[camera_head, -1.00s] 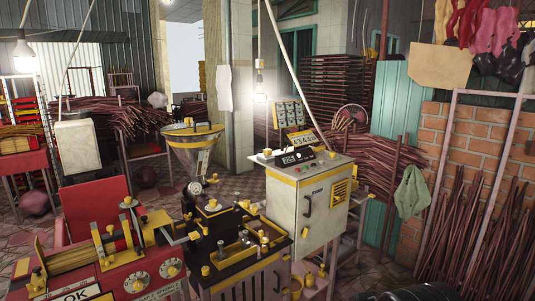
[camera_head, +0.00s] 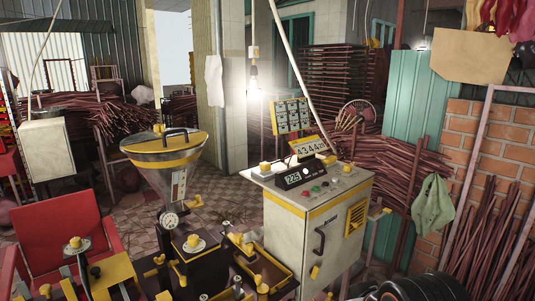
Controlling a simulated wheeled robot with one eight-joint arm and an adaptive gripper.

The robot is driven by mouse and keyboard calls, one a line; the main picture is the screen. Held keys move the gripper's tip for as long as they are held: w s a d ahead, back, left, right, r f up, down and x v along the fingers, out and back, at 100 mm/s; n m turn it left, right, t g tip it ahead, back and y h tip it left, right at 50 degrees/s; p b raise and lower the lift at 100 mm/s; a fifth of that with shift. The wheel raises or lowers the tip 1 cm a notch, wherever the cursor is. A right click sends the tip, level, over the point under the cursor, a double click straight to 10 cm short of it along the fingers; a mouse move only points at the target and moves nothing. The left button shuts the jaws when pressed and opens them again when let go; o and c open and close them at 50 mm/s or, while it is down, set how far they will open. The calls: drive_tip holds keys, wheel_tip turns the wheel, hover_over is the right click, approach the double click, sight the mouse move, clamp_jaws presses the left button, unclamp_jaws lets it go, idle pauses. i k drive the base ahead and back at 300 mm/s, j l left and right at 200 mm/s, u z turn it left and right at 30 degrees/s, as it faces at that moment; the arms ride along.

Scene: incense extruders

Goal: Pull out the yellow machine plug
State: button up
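A machine with a cone-shaped hopper (camera_head: 165,155) stands left of centre, with a gauge and several yellow knobs and fittings, one a yellow block (camera_head: 193,241) on its dark top. A cream control cabinet (camera_head: 292,243) stands to its right, with small yellow pieces on its top, including one at the left corner (camera_head: 265,167), and a yellow piece (camera_head: 315,271) low on its side. I cannot tell which yellow piece is the plug. My gripper is not in view.
A red chair-like piece (camera_head: 70,242) stands at the left. Bundles of brown sticks (camera_head: 500,235) lean at the right by a brick wall (camera_head: 488,160). A lit bulb (camera_head: 254,85) hangs above the cabinet. Tiled floor (camera_head: 205,210) shows behind the hopper.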

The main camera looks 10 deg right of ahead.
sight(265, 166)
drive_tip(key=i, duration=1)
drive_tip(key=l+z, duration=0.05)
drive_tip(key=l, duration=0.05)
